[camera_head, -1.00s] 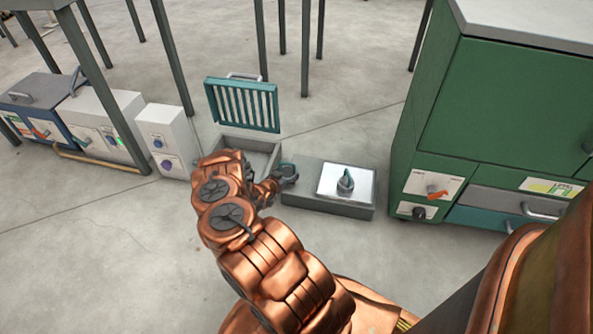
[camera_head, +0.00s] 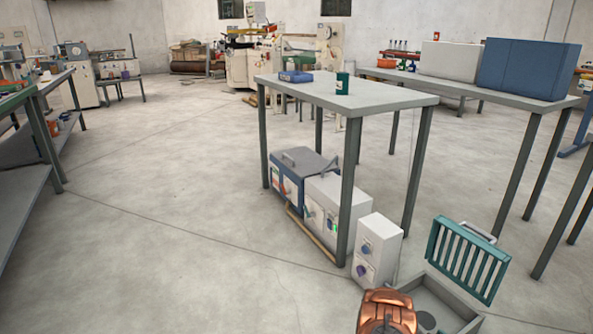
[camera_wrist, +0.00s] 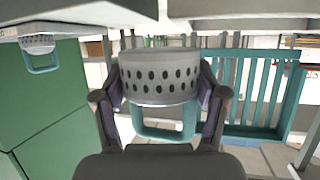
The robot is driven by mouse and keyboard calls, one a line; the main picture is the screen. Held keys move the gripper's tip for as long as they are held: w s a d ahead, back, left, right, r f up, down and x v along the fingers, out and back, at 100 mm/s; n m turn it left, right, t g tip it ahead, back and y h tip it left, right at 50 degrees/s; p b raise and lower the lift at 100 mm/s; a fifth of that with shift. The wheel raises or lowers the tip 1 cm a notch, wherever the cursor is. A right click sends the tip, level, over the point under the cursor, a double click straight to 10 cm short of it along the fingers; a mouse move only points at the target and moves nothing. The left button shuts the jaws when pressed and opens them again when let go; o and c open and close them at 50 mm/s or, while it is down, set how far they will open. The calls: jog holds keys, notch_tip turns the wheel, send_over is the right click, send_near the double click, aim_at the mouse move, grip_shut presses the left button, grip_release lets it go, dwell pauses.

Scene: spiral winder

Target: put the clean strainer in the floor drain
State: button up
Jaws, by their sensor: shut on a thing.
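My gripper (camera_wrist: 161,100) is shut on a grey strainer in the wrist view. The strainer (camera_wrist: 160,72) has rows of dark holes and a teal loop handle (camera_wrist: 165,132) below it, between the fingers. A second perforated piece with a teal handle (camera_wrist: 38,47) shows at the upper left. I cannot tell from its surface whether either is clean. The floor drain (camera_head: 440,300) is a grey open box at the lower right of the head view, its teal slatted grate (camera_head: 467,258) raised. My arm partly covers it; the gripper is outside the head view.
A white box (camera_head: 377,250) stands just left of the drain, beside further machine boxes (camera_head: 303,180) under a grey table (camera_head: 345,92). The grate (camera_wrist: 262,95) is at the right in the wrist view, a green cabinet (camera_wrist: 45,105) at the left. Open floor lies left of the boxes.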

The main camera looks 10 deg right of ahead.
jog(key=w+a+r+n+t+y, duration=0.1)
jog(key=w+a+r+n+t, duration=0.15)
jog(key=w+a+r, duration=0.5)
jog(key=w+a+r+n+t+y, duration=0.1)
jog(key=w+a+r+n+t, duration=0.3)
jog(key=w+a, duration=0.7)
jog(key=w+a+r+n+t+y, duration=0.2)
jog(key=a+r, duration=0.6)
jog(key=r, duration=0.2)
jog(key=w+a+r+n+t+y, duration=0.1)
jog(key=w+a+r+y, duration=0.1)
jog(key=a+r, duration=0.65)
jog(key=s+a+r+n+t+y, duration=0.15)
jog(key=s+r, duration=0.25)
jog(key=r, duration=0.4)
jog(key=s+a+r+n+y, duration=0.1)
jog(key=s+a+r, duration=0.2)
jog(key=r, duration=0.5)
jog(key=s+a+r+n+y, duration=0.15)
jog(key=s+r, duration=0.25)
jog(key=r, duration=0.4)
notch_tip(320, 180, up, 35)
jog(key=p, duration=3.5)
jog(key=shift+w+h, duration=0.15)
jog(key=shift+h, duration=0.15)
jog(key=shift+f, duration=0.1)
